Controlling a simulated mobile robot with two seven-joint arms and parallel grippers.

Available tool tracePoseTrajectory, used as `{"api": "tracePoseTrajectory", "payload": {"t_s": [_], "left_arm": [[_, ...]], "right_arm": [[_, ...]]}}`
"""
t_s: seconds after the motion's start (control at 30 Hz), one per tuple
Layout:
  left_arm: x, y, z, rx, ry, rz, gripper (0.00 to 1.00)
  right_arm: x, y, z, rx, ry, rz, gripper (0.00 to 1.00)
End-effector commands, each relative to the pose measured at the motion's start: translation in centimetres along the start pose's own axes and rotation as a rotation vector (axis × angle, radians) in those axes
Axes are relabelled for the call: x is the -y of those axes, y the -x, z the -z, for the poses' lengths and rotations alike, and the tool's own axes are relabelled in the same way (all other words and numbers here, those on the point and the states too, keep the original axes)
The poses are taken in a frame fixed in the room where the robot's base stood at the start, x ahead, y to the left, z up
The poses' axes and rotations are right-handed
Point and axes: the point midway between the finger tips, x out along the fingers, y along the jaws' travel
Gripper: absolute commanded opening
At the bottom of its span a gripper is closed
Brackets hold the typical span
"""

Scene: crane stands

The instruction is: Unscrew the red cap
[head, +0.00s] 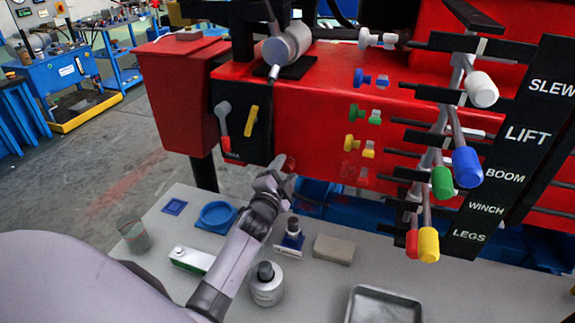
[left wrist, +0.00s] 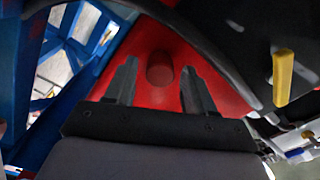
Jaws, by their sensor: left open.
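The red cap (left wrist: 160,70) is a short round knob on a red panel, seen between my two fingers in the left wrist view. In the head view the red cap (head: 290,165) shows on the lower front of the red machine, right at the fingertips. My left gripper (head: 280,163) is open. Its fingers (left wrist: 158,88) stand one on each side of the cap, with a visible space to each; I cannot tell how far they reach over it. My right gripper is in neither view.
A yellow handle (head: 252,120) and a red-tipped lever (head: 223,118) sit above the gripper; a black hose hangs close by. Colored control levers (head: 466,167) stand at the right. Below, the grey table (head: 320,290) holds a bottle (head: 267,285), a sponge-like block (head: 334,249) and a metal tray (head: 384,306).

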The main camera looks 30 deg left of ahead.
Motion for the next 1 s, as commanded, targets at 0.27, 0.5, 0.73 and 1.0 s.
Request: {"api": "tracePoseTrajectory", "payload": {"t_s": [0.27, 0.5, 0.73, 1.0], "left_arm": [[0.01, 0.0, 0.02, 0.0, 0.002, 0.0, 0.0], [0.01, 0.1, 0.02, 0.0, 0.003, 0.0, 0.0], [0.07, 0.16, 0.08, 0.001, 0.094, -0.001, 0.0], [-0.05, 0.2, 0.01, 0.001, 0.442, -0.001, 0.0]], "right_arm": [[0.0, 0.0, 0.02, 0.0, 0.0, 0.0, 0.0], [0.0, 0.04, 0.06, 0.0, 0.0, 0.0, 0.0], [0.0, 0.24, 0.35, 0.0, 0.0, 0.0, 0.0], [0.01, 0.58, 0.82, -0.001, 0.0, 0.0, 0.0]]}}
